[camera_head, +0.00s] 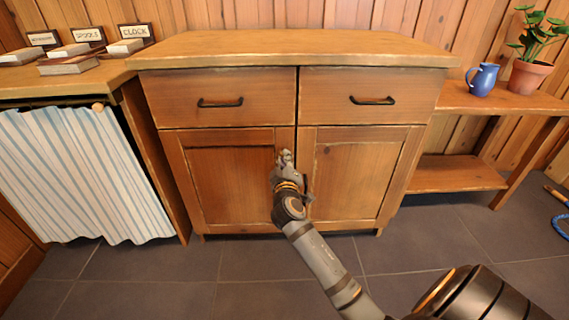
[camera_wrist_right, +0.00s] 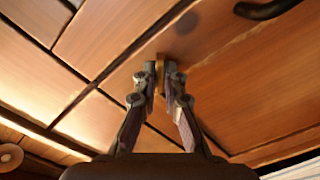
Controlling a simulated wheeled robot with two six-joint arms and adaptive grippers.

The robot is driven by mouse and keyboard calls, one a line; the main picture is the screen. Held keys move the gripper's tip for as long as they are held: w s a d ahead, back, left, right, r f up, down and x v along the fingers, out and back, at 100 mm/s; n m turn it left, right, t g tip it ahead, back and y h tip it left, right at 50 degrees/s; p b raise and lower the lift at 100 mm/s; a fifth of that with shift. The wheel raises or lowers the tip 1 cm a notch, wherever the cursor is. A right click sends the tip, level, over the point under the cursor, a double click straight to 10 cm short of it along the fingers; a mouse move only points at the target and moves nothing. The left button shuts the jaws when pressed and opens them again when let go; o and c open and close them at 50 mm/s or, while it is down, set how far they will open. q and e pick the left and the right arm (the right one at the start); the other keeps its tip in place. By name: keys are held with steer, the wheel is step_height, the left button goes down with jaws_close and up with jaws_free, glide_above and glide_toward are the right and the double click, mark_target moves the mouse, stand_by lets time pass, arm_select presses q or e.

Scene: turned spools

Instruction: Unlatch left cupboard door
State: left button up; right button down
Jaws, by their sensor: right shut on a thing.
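The wooden cupboard has a left door (camera_head: 228,180) and a right door (camera_head: 352,180) below two drawers. Both doors look closed. My right gripper (camera_head: 285,157) is at the upper right edge of the left door, near the seam between the doors. In the right wrist view its fingers (camera_wrist_right: 164,84) are shut on a small brass-coloured latch (camera_wrist_right: 160,63) on the wood. The fingertips cover part of the latch, and its exact turn is hard to tell. In the head view the gripper hides it. My left gripper is not in view.
The left drawer (camera_head: 220,88) and right drawer (camera_head: 370,88) have black handles just above the doors. A striped curtain (camera_head: 80,170) hangs at the left. A low shelf with a blue jug (camera_head: 483,80) and potted plant (camera_head: 530,75) stands right. The tiled floor in front is open.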

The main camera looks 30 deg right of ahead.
steer(key=m+b, duration=0.2)
steer(key=m, duration=0.3)
steer(key=shift+f+m+b, duration=0.15)
steer(key=shift+m+b, duration=0.15)
steer(key=shift+b, duration=0.1)
steer(key=m+b, duration=0.1)
steer(key=m, duration=0.1)
steer(key=shift+m, duration=0.4)
steer(key=shift+m+b, duration=0.45)
steer(key=shift+m, duration=0.25)
steer(key=c, duration=1.4)
jaws_free()
steer(key=shift+c, duration=0.2)
steer(key=v, duration=0.7)
steer(key=shift+s, duration=0.25)
